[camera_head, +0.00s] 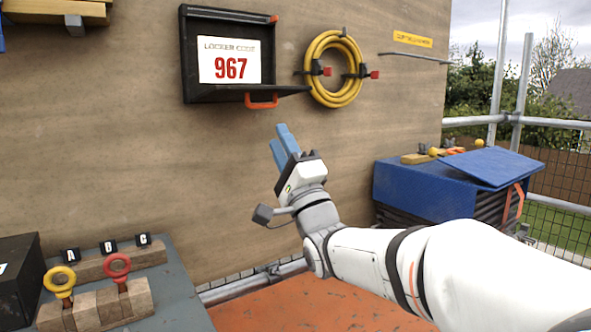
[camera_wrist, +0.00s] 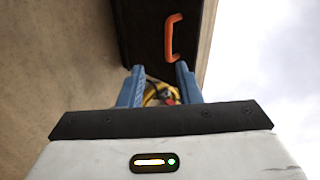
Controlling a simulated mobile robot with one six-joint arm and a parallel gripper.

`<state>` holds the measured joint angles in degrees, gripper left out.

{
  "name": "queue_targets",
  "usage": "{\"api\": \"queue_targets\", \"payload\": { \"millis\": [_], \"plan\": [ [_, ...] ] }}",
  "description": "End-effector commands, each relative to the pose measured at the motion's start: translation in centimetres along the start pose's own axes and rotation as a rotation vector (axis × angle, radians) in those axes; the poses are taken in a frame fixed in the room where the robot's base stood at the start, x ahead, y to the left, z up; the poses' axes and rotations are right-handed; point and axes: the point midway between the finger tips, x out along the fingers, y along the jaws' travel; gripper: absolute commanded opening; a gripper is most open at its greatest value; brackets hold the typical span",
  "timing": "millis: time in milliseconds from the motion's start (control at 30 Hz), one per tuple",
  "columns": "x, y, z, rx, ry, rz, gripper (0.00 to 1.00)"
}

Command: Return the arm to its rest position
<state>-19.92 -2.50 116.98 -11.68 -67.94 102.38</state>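My gripper (camera_head: 284,146) is raised in front of the plywood wall, below the open black locker box, with its blue fingers pointing up. In the wrist view my gripper (camera_wrist: 160,88) shows two blue fingers spread apart with a gap between them. Nothing is held in the gap; the yellow coil shows through it in the background. My white arm reaches in from the lower right.
A blue-covered stack (camera_head: 420,190) stands right. A grey bench (camera_head: 185,300) at left bears yellow (camera_head: 60,282) and red (camera_head: 117,268) ring-topped pieces.

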Motion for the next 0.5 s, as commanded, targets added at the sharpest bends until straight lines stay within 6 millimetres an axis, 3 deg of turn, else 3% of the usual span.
{"api": "queue_targets", "payload": {
  "millis": [33, 233, 500],
  "plan": [
    [0.8, -0.9, -0.7, -0.041, 0.02, 0.04, 0.31],
    [0.9, -1.1, -4.3, -0.283, 0.099, 0.323, 0.31],
    [-2.3, -1.6, -8.4, -0.576, 0.102, 0.755, 0.31]
  ]
}}
